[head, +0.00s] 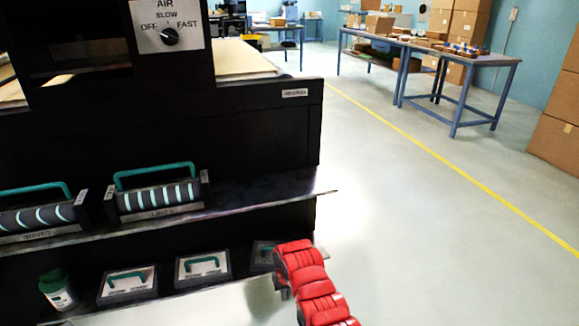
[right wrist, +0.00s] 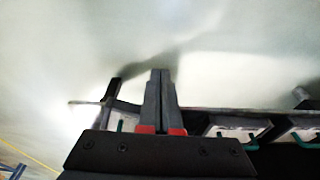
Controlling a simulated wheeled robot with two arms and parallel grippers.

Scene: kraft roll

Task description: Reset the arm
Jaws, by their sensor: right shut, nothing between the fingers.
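My right arm, in red, comes into the head view from the bottom, beside the right end of the machine's lower shelf. In the right wrist view my right gripper (right wrist: 160,72) has its two dark fingers side by side, touching, with nothing between them. The red arm hides most of this gripper in the head view. My left arm and gripper are not in view.
The black machine (head: 262,125) has an upper shelf (head: 260,193) with rollers in teal-handled holders (head: 160,197). Below are handled plates (head: 203,266) and a green-lidded container (head: 58,290). Open floor (head: 430,240) lies right; tables (head: 480,61) and boxes (head: 555,145) stand farther off.

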